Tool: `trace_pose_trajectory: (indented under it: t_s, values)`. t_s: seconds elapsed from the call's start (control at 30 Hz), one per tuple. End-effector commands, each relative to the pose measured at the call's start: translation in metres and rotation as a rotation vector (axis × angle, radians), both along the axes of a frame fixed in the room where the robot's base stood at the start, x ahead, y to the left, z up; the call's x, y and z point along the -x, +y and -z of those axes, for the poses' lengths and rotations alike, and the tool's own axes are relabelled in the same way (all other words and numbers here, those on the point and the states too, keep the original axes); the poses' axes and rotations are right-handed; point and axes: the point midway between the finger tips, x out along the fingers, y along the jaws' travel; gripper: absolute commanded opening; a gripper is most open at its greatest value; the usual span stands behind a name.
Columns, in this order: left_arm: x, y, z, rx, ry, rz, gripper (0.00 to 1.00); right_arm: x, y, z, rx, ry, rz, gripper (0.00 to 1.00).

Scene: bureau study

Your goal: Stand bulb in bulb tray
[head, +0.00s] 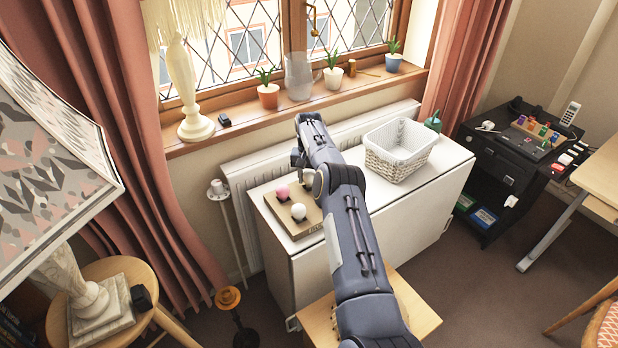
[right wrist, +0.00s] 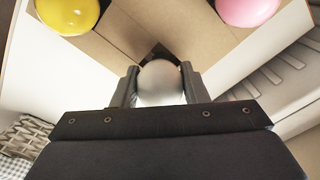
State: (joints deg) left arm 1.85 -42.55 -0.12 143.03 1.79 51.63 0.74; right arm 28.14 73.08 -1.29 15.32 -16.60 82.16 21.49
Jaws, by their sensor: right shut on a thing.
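The bulb tray (head: 312,222) is a shallow light-brown box on the white cabinet, left of my right arm in the head view. A pink bulb (head: 282,193) and a white bulb (head: 298,211) stand in it. The right wrist view shows a pink bulb (right wrist: 248,8) and a yellow bulb (right wrist: 68,12) beyond the fingers. My right gripper (right wrist: 158,84) is shut on a pale grey-white bulb (right wrist: 158,76), with a finger on each side, by the tray. The held bulb's lower end is hidden, and I cannot tell whether it touches the tray. My left gripper is out of view.
A white-lined wicker basket (head: 398,160) stands on the cabinet (head: 440,172) right of my arm. The radiator (head: 250,165) and the windowsill with potted plants (head: 268,96) lie behind. A wooden stool (head: 408,305) is in front.

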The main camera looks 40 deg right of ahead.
Motion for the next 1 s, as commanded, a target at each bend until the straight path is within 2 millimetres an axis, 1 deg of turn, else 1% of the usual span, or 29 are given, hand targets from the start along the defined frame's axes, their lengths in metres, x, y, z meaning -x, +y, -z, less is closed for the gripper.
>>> trace_pose_trajectory:
  t_s: [0.13,0.5,0.97,1.0]
  values:
    - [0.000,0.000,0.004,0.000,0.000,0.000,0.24,0.000,0.000,0.004,0.000,0.000,0.000,0.20]
    - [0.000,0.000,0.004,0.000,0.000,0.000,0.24,0.000,0.000,0.004,0.000,0.000,0.000,0.20]
    - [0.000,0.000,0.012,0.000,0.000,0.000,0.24,0.000,0.000,0.013,0.000,0.000,0.000,0.20]
    - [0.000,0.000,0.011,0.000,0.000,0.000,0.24,0.000,0.000,0.012,0.000,0.000,0.000,0.45]
